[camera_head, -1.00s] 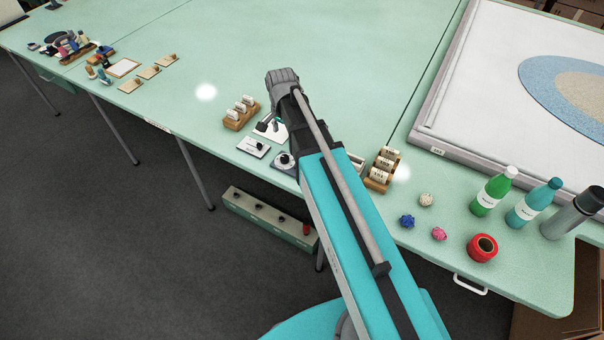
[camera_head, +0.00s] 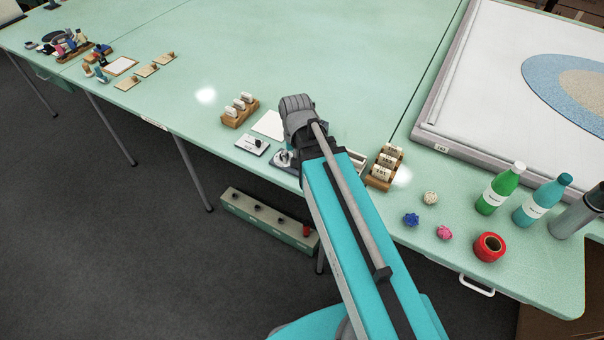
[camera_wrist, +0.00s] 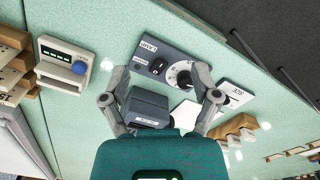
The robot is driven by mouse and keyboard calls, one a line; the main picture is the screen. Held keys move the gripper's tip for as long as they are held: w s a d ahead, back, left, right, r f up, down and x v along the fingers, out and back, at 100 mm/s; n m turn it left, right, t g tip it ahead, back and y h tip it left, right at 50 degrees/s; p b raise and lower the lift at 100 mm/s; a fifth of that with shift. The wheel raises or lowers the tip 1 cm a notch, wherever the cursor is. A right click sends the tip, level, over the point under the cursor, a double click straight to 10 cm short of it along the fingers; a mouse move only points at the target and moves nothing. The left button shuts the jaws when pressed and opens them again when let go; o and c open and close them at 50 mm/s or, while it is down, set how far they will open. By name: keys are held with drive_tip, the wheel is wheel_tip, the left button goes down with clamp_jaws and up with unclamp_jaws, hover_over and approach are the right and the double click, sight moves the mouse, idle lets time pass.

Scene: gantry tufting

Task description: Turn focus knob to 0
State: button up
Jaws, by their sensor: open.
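A dark grey box marked LAMP (camera_wrist: 146,49) lies under my gripper in the wrist view. It carries a black knob (camera_wrist: 158,67) and, beside it, a round dial with a white scale (camera_wrist: 183,76). I cannot read a focus label or the dial's setting. In the head view the dial (camera_head: 283,157) shows just left of my arm, which covers part of the box.
A white plate with a black knob (camera_head: 252,145) lies left of the box. Wooden card holders (camera_head: 240,113) (camera_head: 379,177) stand left and right. The green table (camera_head: 230,60) is clear behind.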

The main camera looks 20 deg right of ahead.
drive_tip(key=shift+s+d+f+n+b, duration=0.1)
drive_tip(key=shift+s+f+n+b, duration=0.15)
drive_tip(key=shift+s+n, duration=0.3)
drive_tip(key=shift+s+d+f+n+b, duration=0.1)
drive_tip(key=shift+s+f+n+b, duration=0.2)
drive_tip(key=shift+s, duration=0.4)
drive_tip(key=shift+s+f+n+b, duration=0.1)
drive_tip(key=shift+s+f+n, duration=0.15)
drive_tip(key=shift+s+n, duration=0.35)
